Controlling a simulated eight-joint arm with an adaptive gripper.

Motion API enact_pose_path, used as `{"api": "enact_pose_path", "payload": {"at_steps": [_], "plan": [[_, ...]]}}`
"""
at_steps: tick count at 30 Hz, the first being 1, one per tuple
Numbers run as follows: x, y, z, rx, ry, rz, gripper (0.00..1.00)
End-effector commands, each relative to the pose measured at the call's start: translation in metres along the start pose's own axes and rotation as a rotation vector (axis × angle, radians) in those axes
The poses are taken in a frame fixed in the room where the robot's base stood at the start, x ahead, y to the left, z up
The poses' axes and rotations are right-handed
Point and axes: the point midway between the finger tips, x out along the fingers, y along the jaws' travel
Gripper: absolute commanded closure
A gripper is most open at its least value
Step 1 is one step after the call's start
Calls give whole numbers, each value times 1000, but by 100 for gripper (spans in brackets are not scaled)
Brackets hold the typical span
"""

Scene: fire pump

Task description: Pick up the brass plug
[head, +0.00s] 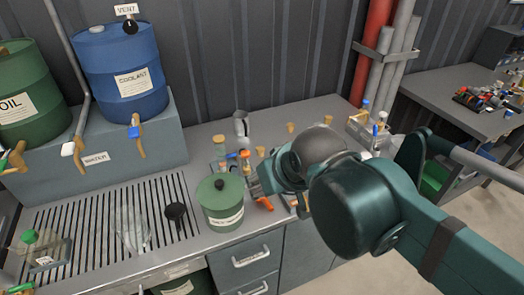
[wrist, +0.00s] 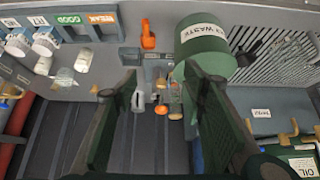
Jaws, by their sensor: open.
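I cannot clearly single out the brass plug. Small brass- or cork-coloured pieces stand on the bench behind and right of the green waste canister (head: 220,203) in the head view, one of them a tan stopper (head: 290,127). In the wrist view, a small brass-orange piece (wrist: 161,110) shows between my fingers, beside other small items. My gripper (wrist: 160,75) is open, with two dark green fingers apart and nothing held. In the head view my gripper (head: 262,180) is over the bench just right of the canister, and my wrist hides part of the small items.
An orange tool (wrist: 148,35) lies on the bench; the waste canister (wrist: 208,48) stands close beside my fingers. A slotted drain grille (head: 100,225) with a clear glass vessel (head: 130,230) is left. Blue (head: 120,70) and green (head: 30,95) drums stand behind.

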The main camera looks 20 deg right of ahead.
Motion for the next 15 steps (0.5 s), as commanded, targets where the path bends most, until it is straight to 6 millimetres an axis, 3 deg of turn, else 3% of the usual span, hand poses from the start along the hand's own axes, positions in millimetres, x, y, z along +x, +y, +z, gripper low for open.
{"api": "enact_pose_path", "payload": {"at_steps": [6, 15], "plan": [[-17, 0, -14, -4, -2, 0, 59], [-18, 3, -32, -82, -30, 3, 59]]}}
